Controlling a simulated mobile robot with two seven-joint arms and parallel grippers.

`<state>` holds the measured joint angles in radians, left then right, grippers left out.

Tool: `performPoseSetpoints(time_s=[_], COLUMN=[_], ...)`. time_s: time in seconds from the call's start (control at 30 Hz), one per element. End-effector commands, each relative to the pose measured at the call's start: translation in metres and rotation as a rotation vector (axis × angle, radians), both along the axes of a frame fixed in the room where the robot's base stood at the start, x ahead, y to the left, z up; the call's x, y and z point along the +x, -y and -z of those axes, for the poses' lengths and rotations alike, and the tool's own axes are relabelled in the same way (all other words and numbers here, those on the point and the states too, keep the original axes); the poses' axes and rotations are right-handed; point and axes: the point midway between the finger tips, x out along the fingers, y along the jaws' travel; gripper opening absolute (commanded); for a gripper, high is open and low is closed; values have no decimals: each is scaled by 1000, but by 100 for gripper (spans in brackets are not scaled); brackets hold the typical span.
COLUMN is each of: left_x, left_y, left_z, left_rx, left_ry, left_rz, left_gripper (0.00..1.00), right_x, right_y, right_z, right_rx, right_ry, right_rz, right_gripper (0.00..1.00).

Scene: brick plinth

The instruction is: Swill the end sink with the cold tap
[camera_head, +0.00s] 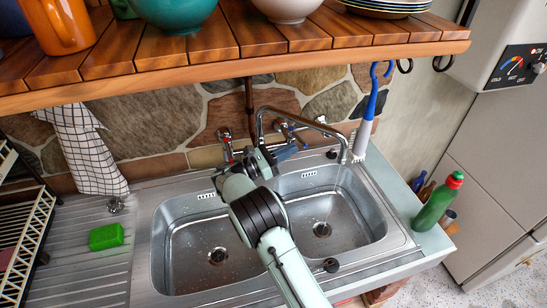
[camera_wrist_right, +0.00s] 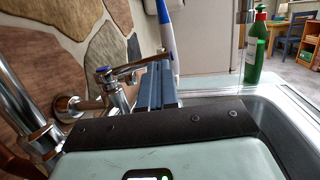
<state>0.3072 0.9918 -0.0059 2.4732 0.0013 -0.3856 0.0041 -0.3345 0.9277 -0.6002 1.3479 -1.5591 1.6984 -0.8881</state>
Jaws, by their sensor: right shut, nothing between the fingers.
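The right-hand basin (camera_head: 352,226) of the steel double sink has specks in it and a drain. The chrome spout (camera_head: 305,122) reaches over it, and a thin, faint streak like running water shows below its tip. The cold tap, with a blue mark (camera_wrist_right: 103,72) and a lever, is on the wall side in the wrist view. The tap with a red mark (camera_head: 225,134) is to its left in the head view. My right gripper (camera_head: 287,153) is shut and empty, its fingers (camera_wrist_right: 158,86) beside the cold tap's lever; I cannot tell if they touch. My left gripper is not in view.
A wooden shelf (camera_head: 240,62) with crockery overhangs the taps. A blue-handled brush (camera_head: 362,140) hangs at the right. A green bottle (camera_head: 436,205) stands on the right edge. A green sponge (camera_head: 106,236) lies on the drainer.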

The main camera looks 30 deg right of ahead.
Motion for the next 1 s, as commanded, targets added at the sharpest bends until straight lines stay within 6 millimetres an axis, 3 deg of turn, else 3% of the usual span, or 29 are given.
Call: performPoseSetpoints(time_s=[0.2, 0.57, 1.0], left_x=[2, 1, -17], left_y=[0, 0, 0], left_z=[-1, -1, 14], left_rx=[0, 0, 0], left_ry=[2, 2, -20], left_rz=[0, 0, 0], left_gripper=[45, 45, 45], right_x=[-1, -2, -4], right_y=[13, 13, 13], right_z=[-3, -3, -1], right_rx=[0, 0, 0], right_ry=[2, 2, -1], right_rz=[0, -2, -98], right_gripper=[0, 0, 0])
